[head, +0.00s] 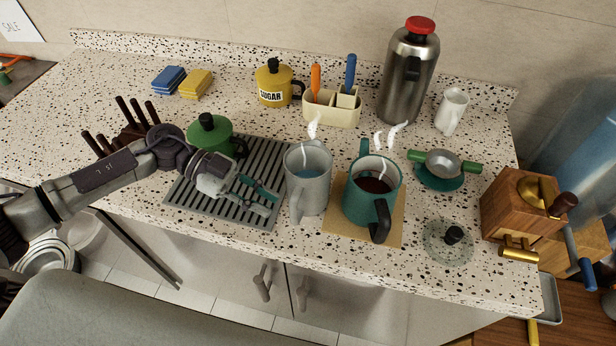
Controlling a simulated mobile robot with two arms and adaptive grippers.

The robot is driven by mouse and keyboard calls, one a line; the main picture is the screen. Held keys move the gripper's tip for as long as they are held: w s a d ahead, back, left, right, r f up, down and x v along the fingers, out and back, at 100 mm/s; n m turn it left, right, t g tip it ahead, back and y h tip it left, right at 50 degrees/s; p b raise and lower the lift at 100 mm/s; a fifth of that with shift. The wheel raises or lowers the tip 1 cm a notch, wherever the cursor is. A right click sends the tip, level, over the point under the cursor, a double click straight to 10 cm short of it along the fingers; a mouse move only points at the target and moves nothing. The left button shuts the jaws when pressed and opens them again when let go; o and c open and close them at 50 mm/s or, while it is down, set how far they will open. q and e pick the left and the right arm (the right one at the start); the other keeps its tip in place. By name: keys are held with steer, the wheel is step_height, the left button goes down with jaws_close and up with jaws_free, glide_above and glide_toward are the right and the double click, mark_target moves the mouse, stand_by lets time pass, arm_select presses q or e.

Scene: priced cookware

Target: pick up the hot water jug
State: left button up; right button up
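The hot water jug (307,188) is a grey jug with bluish water inside and steam above it. It stands upright on the counter at the right end of the grey slatted drain mat, with its handle toward the front. My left gripper (270,201) is just left of the jug, over the mat, with its fingers pointing right toward the jug's side. The fingers look spread apart with nothing between them. Whether a fingertip touches the jug cannot be told. My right gripper is not in view.
A teal pot (370,207) of steaming dark liquid stands close right of the jug on a tan board (333,225). A green lidded pot (210,135) is behind my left gripper. A utensil caddy (332,112) and yellow sugar pot (273,84) stand behind; a steel flask (407,80) is back right.

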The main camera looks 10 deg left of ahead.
mark_target(294, 215)
arm_select(q)
steer(key=p+x, duration=0.1)
steer(key=x, duration=0.2)
steer(key=shift+d+r, duration=0.1)
steer(key=shift+d, duration=0.05)
steer(key=p+x, duration=0.1)
steer(key=x, duration=0.1)
steer(key=shift+w+d, duration=0.1)
steer(key=shift+d, duration=0.2)
steer(key=shift+d+f, duration=0.3)
steer(key=shift+f, duration=0.05)
steer(key=shift+d+f, duration=0.1)
jaws_close()
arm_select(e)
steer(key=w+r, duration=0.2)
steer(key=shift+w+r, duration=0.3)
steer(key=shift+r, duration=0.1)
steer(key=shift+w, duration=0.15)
